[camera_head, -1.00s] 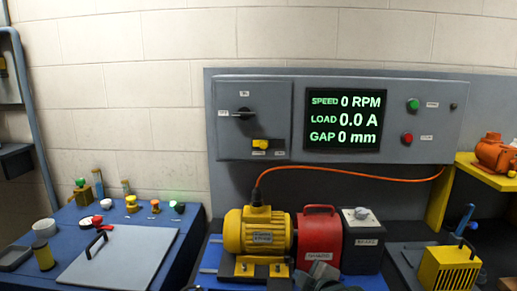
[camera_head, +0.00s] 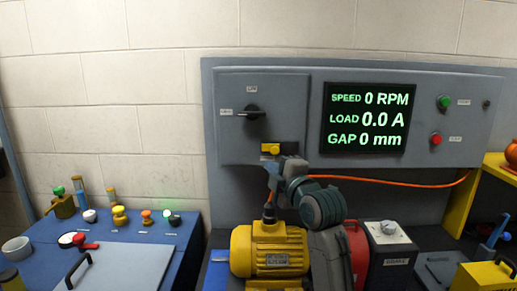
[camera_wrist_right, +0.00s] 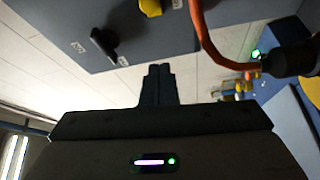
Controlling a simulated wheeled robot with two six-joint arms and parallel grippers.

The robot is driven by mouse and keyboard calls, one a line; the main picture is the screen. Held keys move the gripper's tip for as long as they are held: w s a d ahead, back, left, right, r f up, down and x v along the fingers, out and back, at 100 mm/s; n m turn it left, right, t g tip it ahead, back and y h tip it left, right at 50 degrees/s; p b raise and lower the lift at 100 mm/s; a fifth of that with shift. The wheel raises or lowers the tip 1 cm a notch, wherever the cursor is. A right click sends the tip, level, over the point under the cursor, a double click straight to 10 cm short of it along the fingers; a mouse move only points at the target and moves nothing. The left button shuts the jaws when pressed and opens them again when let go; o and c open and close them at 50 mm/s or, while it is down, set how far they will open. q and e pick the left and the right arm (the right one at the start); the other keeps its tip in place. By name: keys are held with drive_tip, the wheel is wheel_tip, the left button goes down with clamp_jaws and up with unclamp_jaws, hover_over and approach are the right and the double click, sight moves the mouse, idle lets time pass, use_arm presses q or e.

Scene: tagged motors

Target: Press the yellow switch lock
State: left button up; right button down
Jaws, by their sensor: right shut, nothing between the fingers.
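The yellow switch lock (camera_head: 270,149) sits on the lower right of the grey panel box (camera_head: 233,130), below a black rotary handle (camera_head: 250,113). It also shows at the top edge of the right wrist view (camera_wrist_right: 150,7), partly cut off. My right gripper (camera_head: 272,166) is raised just below the lock in the head view. Its fingers are together and empty in the right wrist view (camera_wrist_right: 158,72). My left gripper is not in view.
The yellow motor (camera_head: 268,250) stands below my right arm, with an orange cable (camera_head: 390,181) running right. A red box (camera_head: 357,255) and a grey box (camera_head: 390,240) stand beside it. A display (camera_head: 365,119) and green and red buttons are to the right.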

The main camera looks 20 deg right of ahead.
drive_tip(key=shift+w+r, duration=0.1)
drive_tip(key=shift+w, duration=0.15)
drive_tip(key=shift+s+r, duration=0.1)
drive_tip(key=s, duration=0.1)
drive_tip(key=p, duration=0.4)
approach(262, 146)
drive_tip(key=w+a+r, duration=0.1)
drive_tip(key=w+a, duration=0.4)
drive_tip(key=d+p, duration=0.2)
drive_tip(key=d, duration=0.1)
drive_tip(key=shift+s+d+f, duration=0.15)
drive_tip(key=shift+d+f, duration=0.1)
drive_tip(key=shift+f, duration=0.15)
drive_tip(key=shift+s+d, duration=0.1)
drive_tip(key=shift+d, duration=0.1)
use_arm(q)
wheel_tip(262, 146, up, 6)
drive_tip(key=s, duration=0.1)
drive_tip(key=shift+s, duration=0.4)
use_arm(e)
drive_tip(key=shift+a+f, duration=0.1)
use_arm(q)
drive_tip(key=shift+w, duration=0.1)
